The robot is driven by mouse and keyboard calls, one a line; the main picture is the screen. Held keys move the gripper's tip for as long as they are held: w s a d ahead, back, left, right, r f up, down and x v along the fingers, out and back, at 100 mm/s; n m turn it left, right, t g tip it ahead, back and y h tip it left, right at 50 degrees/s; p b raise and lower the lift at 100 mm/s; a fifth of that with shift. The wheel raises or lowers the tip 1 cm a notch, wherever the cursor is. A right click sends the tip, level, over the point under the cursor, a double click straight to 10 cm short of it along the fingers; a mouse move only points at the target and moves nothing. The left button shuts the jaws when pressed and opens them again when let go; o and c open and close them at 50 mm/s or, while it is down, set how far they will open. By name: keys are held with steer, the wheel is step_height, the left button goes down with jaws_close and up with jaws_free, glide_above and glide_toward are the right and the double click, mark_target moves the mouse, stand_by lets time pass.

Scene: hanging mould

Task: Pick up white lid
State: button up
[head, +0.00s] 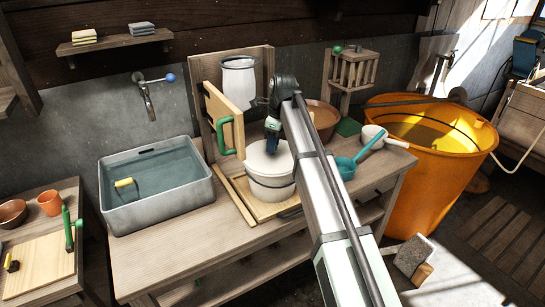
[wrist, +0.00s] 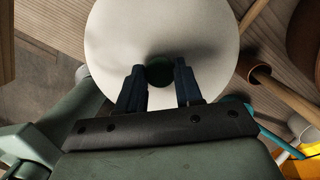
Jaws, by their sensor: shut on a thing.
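The white lid (head: 258,162) is a round disc on top of the white bucket (head: 270,191) on the wooden bench. Any gap between lid and bucket is too small to tell. My gripper (head: 272,137) comes down from above onto the lid's middle. In the wrist view the lid (wrist: 160,30) fills the top centre, with a dark round knob (wrist: 159,73). My gripper's two dark fingers (wrist: 160,80) stand on either side of the knob, shut on it. The fingertips are partly hidden in the head view by my arm.
A grey basin of water (head: 155,185) stands at the left. A wooden frame with a green handle (head: 226,135) and a hanging white vessel (head: 239,80) rise behind the bucket. A teal ladle (head: 347,168) lies right of it. An orange tub (head: 425,165) stands further right.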

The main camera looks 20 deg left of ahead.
jaws_close()
steer(key=shift+r, duration=0.1)
